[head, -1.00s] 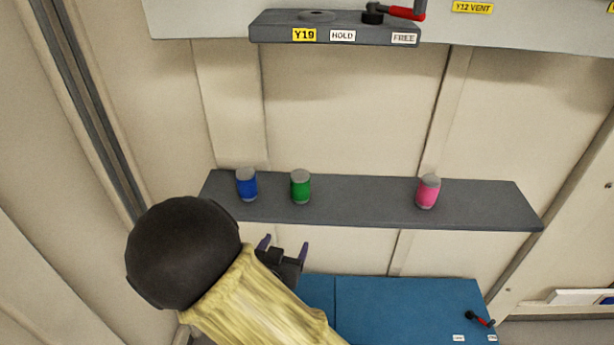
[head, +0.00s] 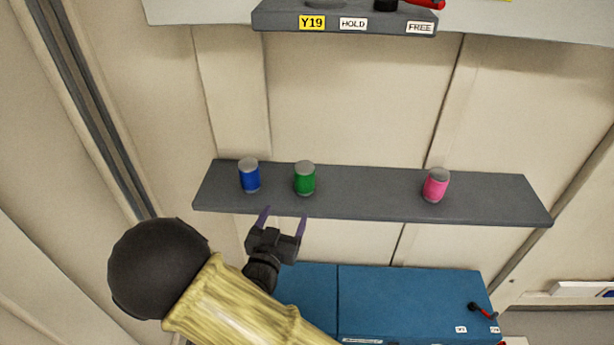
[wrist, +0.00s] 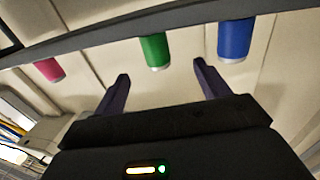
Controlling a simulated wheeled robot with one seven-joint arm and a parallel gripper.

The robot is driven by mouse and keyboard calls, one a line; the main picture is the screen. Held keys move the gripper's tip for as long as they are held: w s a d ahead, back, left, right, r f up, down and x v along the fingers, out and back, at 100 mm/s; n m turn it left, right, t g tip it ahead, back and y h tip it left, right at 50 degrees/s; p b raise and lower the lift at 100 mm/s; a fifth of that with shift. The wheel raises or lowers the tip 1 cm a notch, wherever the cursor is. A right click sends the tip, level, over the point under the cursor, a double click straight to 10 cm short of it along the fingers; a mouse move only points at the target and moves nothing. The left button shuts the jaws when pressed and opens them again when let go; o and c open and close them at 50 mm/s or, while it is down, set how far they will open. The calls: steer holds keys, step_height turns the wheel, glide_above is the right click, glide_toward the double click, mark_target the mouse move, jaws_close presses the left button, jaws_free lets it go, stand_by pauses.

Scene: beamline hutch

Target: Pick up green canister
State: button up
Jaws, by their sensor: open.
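The green canister (head: 305,179) stands upright on the grey shelf (head: 380,200), between the blue canister and the pink canister and closer to the blue one. My gripper (head: 283,216) is open and empty at the shelf's front edge, in front of the green and blue canisters and apart from both. In the wrist view the green canister (wrist: 155,50) shows ahead of the open fingers of my gripper (wrist: 160,78), between them and a little beyond the tips. Its far end there is cut by the shelf edge.
The blue canister (head: 249,176) stands close to the left of the green one. The pink canister (head: 435,186) stands well to the right. A blue cabinet (head: 410,300) with a red-handled valve (head: 482,310) is below. A labelled grey ledge (head: 345,18) is above.

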mark_target(302, 186)
steer(key=shift+h, duration=0.3)
steer(key=p+x, duration=0.1)
steer(key=x, duration=0.5)
steer(key=d+p+x, duration=0.1)
steer(key=x, duration=0.3)
steer(key=shift+s+f+p, duration=0.1)
steer(key=shift+s+p, duration=0.1)
steer(key=shift+p, duration=0.15)
steer(key=shift+s+d, duration=0.1)
steer(key=shift+a, duration=0.25)
steer(key=shift+w+a+r+p, duration=0.1)
steer(key=shift+w+r+p, duration=0.2)
steer(key=shift+p, duration=0.25)
steer(key=p+x, duration=0.2)
steer(key=x, duration=0.1)
steer(key=shift+w+r, duration=0.1)
steer(key=shift+w, duration=0.05)
steer(key=shift+w+d, duration=0.35)
steer(key=shift+w, duration=0.1)
steer(key=shift+w+f, duration=0.2)
steer(key=shift+w, duration=0.05)
